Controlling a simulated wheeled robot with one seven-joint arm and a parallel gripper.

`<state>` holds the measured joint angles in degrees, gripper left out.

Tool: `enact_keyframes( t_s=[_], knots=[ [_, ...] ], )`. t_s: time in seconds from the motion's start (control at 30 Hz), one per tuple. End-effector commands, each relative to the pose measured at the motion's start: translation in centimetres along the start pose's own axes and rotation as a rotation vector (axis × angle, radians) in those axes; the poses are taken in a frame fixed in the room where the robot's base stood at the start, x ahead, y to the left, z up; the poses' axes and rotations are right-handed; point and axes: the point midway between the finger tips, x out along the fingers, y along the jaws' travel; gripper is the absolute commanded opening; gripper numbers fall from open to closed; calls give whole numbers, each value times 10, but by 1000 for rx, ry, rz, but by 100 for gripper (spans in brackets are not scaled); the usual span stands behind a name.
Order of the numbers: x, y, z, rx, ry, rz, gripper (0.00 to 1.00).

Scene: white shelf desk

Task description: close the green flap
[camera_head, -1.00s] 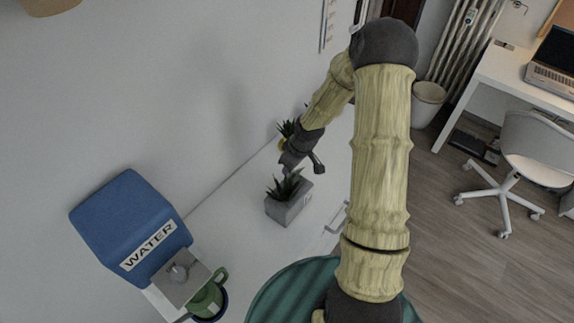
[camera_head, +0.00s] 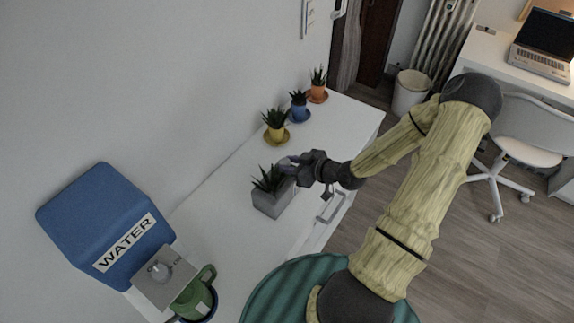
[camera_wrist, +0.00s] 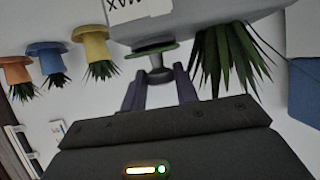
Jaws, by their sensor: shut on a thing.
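The green flap (camera_wrist: 152,50) shows in the wrist view, which is upside down, on top of the grey planter (camera_wrist: 200,22) beside its spiky plant. A grey knob (camera_wrist: 157,68) stands on the flap. My gripper (camera_wrist: 160,80) is shut on this knob, one finger on each side. A thin dark strip shows along the flap, and I cannot tell whether it lies fully flush. In the head view, my gripper (camera_head: 287,164) is at the back right of the planter (camera_head: 272,202), and the flap is hidden behind my gripper.
Yellow (camera_head: 276,133), blue (camera_head: 300,110) and orange (camera_head: 318,92) potted plants stand behind on the white desk (camera_head: 225,205). A blue water dispenser (camera_head: 105,225) with a green mug (camera_head: 200,295) is at left. A drawer handle (camera_head: 330,208) juts from the desk's right side.

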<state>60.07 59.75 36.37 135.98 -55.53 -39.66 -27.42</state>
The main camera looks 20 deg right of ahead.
Motion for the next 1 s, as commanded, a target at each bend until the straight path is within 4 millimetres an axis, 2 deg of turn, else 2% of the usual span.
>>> enact_keyframes(
  t_s=[0.07, 0.67, 0.7, 0.8, 1.0],
  knots=[
    [0, 0, 6, 4, 32, 0, 7],
    [-1, 0, 7, 2, 88, -2, 7],
    [-1, 0, 7, 2, 87, -2, 34],
    [-1, 0, 7, 2, 88, -2, 52],
    [-1, 0, 6, 1, 89, -1, 52]
  ],
)
